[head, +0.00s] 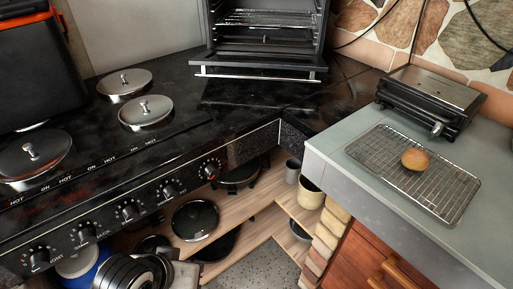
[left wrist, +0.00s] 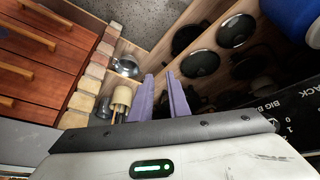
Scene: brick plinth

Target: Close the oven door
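The oven (head: 266,22) is a small silver and black countertop unit at the top centre of the head view. Its door (head: 258,66) is folded down, open, with a light handle bar (head: 255,77) along its front edge. A wire rack shows inside the cavity. My left gripper shows in the left wrist view (left wrist: 160,76), with two purple fingers a little apart and nothing between them. It points toward the lower shelves, well away from the oven door. In the head view only part of my left arm shows at the bottom left, fingers hidden. My right gripper is not in view.
A black stove (head: 95,180) with lidded burners and front knobs fills the left. A grey counter (head: 330,160) at right holds a grill press (head: 430,98) and a wire rack (head: 440,190) with a bun (head: 414,159). Pans sit on wooden shelves (head: 255,228) below.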

